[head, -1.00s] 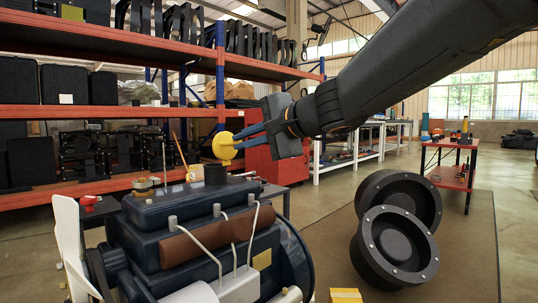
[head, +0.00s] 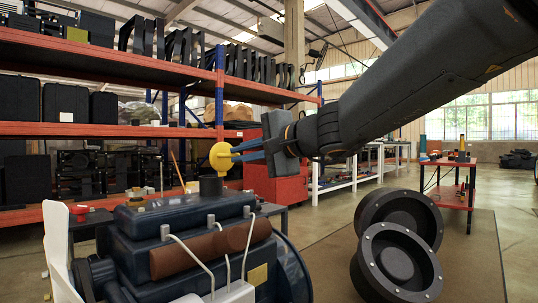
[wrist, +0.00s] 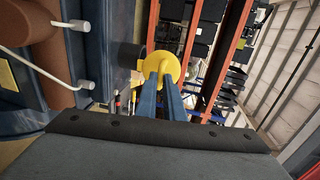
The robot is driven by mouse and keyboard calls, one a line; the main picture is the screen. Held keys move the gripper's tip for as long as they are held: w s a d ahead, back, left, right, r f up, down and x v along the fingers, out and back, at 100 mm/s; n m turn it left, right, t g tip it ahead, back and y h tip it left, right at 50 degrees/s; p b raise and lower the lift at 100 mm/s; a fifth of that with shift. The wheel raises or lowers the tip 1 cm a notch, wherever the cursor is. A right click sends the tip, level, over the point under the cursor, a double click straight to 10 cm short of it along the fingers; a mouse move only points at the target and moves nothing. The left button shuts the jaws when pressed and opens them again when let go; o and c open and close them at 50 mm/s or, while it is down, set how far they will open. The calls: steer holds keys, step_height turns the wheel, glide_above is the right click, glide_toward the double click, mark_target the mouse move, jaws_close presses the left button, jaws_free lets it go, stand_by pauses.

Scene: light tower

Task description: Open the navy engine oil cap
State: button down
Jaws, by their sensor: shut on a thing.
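The navy engine (head: 180,225) stands at the lower left of the head view, and part of it shows at the left of the wrist view (wrist: 105,60). A short black filler neck (head: 211,186) rises from its top. The round yellow oil cap (head: 220,156) is off the neck, just above it in the head view. My gripper (head: 236,153) is shut on the cap, its blue fingers reaching in from the right. In the wrist view the cap (wrist: 162,66) sits at the fingertips, to the right of the dark neck (wrist: 132,55).
A small red-topped item (head: 79,211) sits behind the engine at left. Orange shelves (head: 110,131) with black cases stand behind. Two large black flanged wheels (head: 398,262) rest on the mat at right. A red cart (head: 447,190) stands farther back.

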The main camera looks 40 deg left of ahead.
steer(key=c, duration=1.9)
jaws_free()
steer(key=shift+s+a+f, duration=0.2)
steer(key=shift+s+a, duration=0.05)
steer(key=shift+s, duration=0.2)
steer(key=shift+o, duration=0.2)
steer(key=shift+w+d+r, duration=0.1)
steer(key=shift+w+d, duration=0.1)
steer(key=shift+w, duration=0.1)
steer(key=d+r+p, duration=0.1)
steer(key=d+p, duration=0.1)
steer(key=d, duration=0.5)
steer(key=shift+s+d+r+p, duration=0.2)
steer(key=shift+s+d+p, duration=0.1)
steer(key=shift+d+p, duration=0.1)
